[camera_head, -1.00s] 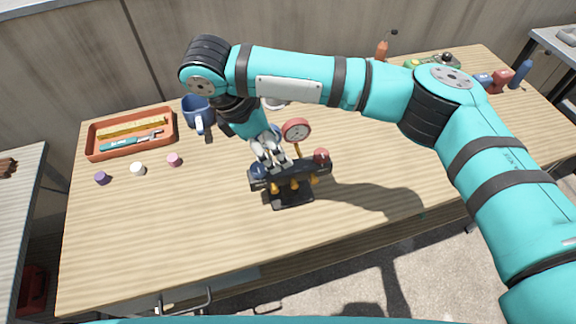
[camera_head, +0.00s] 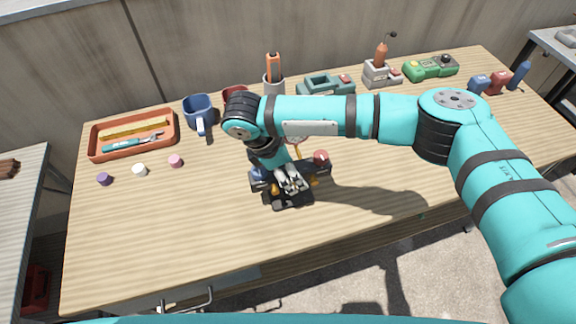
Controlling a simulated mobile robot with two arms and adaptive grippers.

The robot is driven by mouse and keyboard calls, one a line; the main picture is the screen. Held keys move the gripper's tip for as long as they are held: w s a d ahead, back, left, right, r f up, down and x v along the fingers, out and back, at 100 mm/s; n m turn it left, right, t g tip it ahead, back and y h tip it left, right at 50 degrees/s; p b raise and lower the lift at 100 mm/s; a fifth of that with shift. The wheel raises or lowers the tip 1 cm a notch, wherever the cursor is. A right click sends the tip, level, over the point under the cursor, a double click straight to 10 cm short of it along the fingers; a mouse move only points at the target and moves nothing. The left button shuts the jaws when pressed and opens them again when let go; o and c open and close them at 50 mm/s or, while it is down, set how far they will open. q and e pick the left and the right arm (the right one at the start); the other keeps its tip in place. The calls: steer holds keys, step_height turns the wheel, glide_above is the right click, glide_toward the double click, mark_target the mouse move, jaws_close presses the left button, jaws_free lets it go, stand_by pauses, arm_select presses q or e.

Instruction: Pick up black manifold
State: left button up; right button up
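The black manifold (camera_head: 318,170) stands on its dark base (camera_head: 292,201) near the middle of the wooden table. It has a blue knob (camera_head: 258,174) at its left end, a red knob (camera_head: 321,157) at its right end and brass fittings along its front. Its gauge is mostly hidden behind my arm. My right gripper (camera_head: 291,187) comes down from above onto the middle of the manifold, with its fingers over the bar. I cannot tell whether the fingers touch or grip it. My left gripper is not in view.
An orange tray (camera_head: 95,151) with tools lies at the back left, near a blue mug (camera_head: 198,112). Small purple, white and pink caps (camera_head: 176,161) lie in front. Several tools and holders, including a green device (camera_head: 431,67), line the back edge. The front left tabletop is clear.

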jaws_close()
steer(key=shift+r, duration=0.15)
steer(key=shift+w, duration=0.1)
stand_by(0.3)
